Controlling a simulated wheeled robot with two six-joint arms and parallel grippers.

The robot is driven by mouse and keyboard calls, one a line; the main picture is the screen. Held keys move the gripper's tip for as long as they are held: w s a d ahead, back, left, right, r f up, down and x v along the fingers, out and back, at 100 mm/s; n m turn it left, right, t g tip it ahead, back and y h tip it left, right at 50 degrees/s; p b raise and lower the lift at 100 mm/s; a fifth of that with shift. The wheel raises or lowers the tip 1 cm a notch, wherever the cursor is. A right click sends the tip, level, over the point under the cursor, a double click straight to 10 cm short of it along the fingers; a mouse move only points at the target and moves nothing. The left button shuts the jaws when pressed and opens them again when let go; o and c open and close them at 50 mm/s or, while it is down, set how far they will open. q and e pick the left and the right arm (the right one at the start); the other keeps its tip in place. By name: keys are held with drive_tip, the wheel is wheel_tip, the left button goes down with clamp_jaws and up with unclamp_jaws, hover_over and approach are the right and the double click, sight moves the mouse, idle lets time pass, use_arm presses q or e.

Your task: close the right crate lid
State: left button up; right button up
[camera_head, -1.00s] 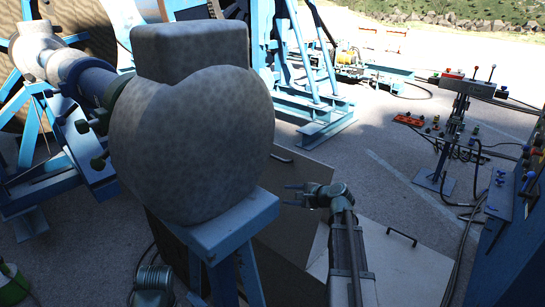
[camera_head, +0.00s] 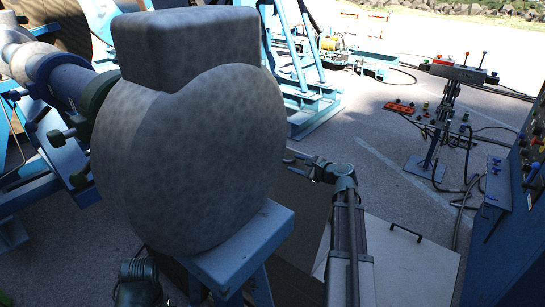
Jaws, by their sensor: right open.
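A pale flat crate panel (camera_head: 415,270) with a dark bar handle (camera_head: 405,232) lies at the lower right. To its left a second crate panel (camera_head: 302,210) looks dark and shaded. Which panel is the right lid, and how far it is open, I cannot tell for sure. My right gripper (camera_head: 300,161) is open at the far edge of the dark panel, its fingers pointing left and partly hidden by the large grey block. Whether it touches the panel is unclear. My left gripper is not in view.
A large grey rounded block (camera_head: 190,150) on a blue stand (camera_head: 240,250) hides much of the left and centre. A lever stand (camera_head: 445,115) and a blue control panel (camera_head: 510,200) stand at the right, with cables on the ground. Open pavement (camera_head: 385,185) lies between.

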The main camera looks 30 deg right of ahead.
sight(278, 158)
drive_tip(key=b+x, duration=0.4)
drive_tip(key=x, duration=0.9)
drive_tip(key=shift+w+a+f, duration=0.1)
drive_tip(key=shift+w, duration=0.25)
clamp_jaws()
idle(0.9)
